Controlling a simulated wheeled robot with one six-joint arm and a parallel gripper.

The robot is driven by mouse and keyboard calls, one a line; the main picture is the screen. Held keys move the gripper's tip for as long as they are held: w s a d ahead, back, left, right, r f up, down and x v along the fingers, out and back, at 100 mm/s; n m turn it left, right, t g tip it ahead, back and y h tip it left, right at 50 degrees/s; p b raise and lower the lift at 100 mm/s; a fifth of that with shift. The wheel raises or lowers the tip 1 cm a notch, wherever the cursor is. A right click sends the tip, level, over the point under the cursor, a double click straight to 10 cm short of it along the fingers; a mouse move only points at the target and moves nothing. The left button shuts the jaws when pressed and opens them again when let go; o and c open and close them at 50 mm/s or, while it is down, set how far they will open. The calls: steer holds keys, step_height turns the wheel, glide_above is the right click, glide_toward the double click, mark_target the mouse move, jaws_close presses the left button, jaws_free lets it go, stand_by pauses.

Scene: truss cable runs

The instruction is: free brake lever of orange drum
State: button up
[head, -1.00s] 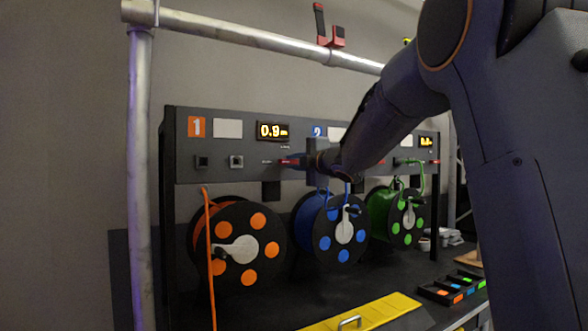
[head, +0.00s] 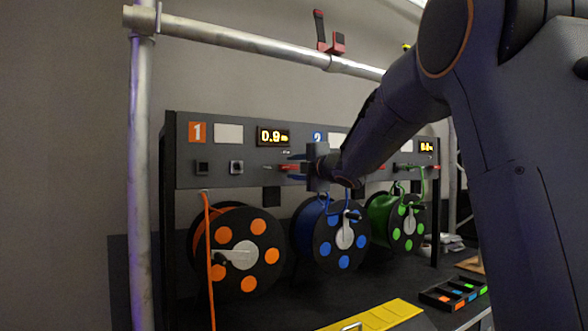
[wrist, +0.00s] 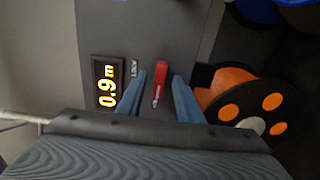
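The orange drum (head: 237,250) hangs below the panel under the orange number 1 plate; its spots also show in the wrist view (wrist: 228,112). Its red brake lever (wrist: 160,76) stands out from the panel beside the 0.9 m display, with a pale tip. In the head view the lever (head: 284,167) is partly hidden by my gripper (head: 298,165). In the wrist view my gripper (wrist: 157,96) is open. Its two blue fingers lie on either side of the lever, with a visible gap on both sides.
The blue drum (head: 331,234) and green drum (head: 397,221) hang to the right. A galvanized truss pole (head: 140,190) stands at left, with a top rail (head: 240,37) carrying a red clamp (head: 331,42). A yellow plate (head: 375,316) and a sorting tray (head: 435,297) lie in front.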

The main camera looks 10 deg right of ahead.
steer(key=v, duration=0.7)
steer(key=shift+s+b, duration=0.3)
steer(key=shift+b, duration=0.15)
steer(key=s+d+f+m+g+h+p, duration=0.1)
steer(key=s+d+f+m+g+h, duration=0.15)
steer(key=s+f+m, duration=0.7)
steer(key=s+d+f+m+g+h+p, duration=0.1)
steer(key=f+m+g+h, duration=0.3)
steer(key=f, duration=1.2)
steer(key=s+a+f+m+g, duration=0.2)
steer(key=s+f, duration=0.3)
steer(key=s, duration=0.4)
steer(key=s+a+f+m+g+p, duration=0.1)
steer(key=s+f+g, duration=0.4)
steer(key=s, duration=0.5)
steer(key=s+a+f+m+g+p, duration=0.1)
steer(key=s+a+f+m+g, duration=0.2)
steer(key=s, duration=0.7)
step_height(320, 180, down, 4)
steer(key=shift+s+a+f+m+g+y, duration=0.15)
steer(key=shift+a+m+g+y, duration=0.25)
steer(key=shift+m, duration=0.85)
